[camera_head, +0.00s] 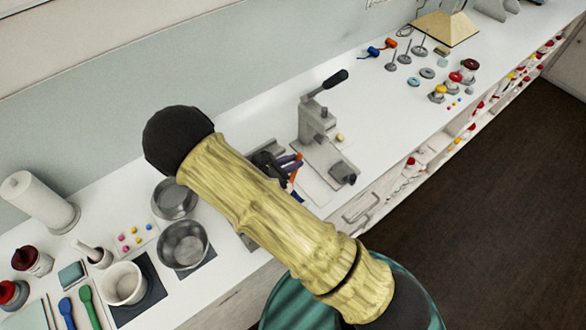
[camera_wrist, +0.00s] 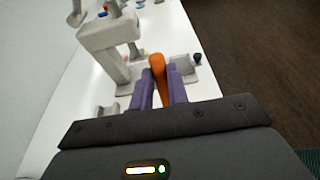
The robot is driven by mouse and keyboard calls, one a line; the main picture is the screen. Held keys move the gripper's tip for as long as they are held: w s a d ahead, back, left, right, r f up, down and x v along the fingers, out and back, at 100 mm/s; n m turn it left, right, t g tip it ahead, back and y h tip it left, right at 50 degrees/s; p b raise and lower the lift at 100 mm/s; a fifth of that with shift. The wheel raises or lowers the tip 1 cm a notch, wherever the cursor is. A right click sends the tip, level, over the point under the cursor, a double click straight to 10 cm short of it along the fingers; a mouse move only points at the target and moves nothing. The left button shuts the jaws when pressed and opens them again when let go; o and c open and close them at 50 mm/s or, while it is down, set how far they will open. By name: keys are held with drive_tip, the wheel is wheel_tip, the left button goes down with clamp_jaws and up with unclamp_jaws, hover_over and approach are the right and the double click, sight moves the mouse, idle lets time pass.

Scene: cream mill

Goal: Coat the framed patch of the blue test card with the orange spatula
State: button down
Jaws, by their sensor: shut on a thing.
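My gripper (camera_head: 291,164) has purple fingers and is shut on the orange spatula (camera_head: 296,174), above the counter beside the grey lever press. In the wrist view, the spatula's orange end (camera_wrist: 158,68) stands up between the fingers (camera_wrist: 160,84). My arm covers part of the counter in the head view.
The grey lever press (camera_head: 314,122) stands close to my gripper. Metal bowls (camera_head: 184,243), a white mortar (camera_head: 123,283), a blue spatula (camera_head: 66,312) and a green spatula (camera_head: 88,305) are at the left.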

drive_tip(key=shift+s+f+b, duration=0.1)
drive_tip(key=shift+f+b, duration=0.45)
drive_tip(key=shift+f, duration=0.25)
idle(1.2)
drive_tip(key=shift+s+d, duration=0.4)
drive_tip(key=shift+s, duration=0.25)
drive_tip(key=shift+s+d, duration=0.4)
drive_tip(key=shift+s, duration=0.2)
drive_tip(key=shift+w, duration=0.1)
drive_tip(key=shift+w+a+r, duration=0.1)
drive_tip(key=shift+w+a, duration=0.3)
drive_tip(key=shift+w, duration=0.25)
drive_tip(key=shift+w+a+r, duration=0.1)
drive_tip(key=shift+w+a, duration=0.3)
drive_tip(key=shift+w, duration=0.2)
drive_tip(key=shift+w+a, duration=0.45)
drive_tip(key=shift+w, duration=0.2)
drive_tip(key=shift+w+a, duration=0.4)
drive_tip(key=shift+w, duration=0.2)
drive_tip(key=shift+s+d, duration=0.1)
drive_tip(key=shift+s, duration=0.05)
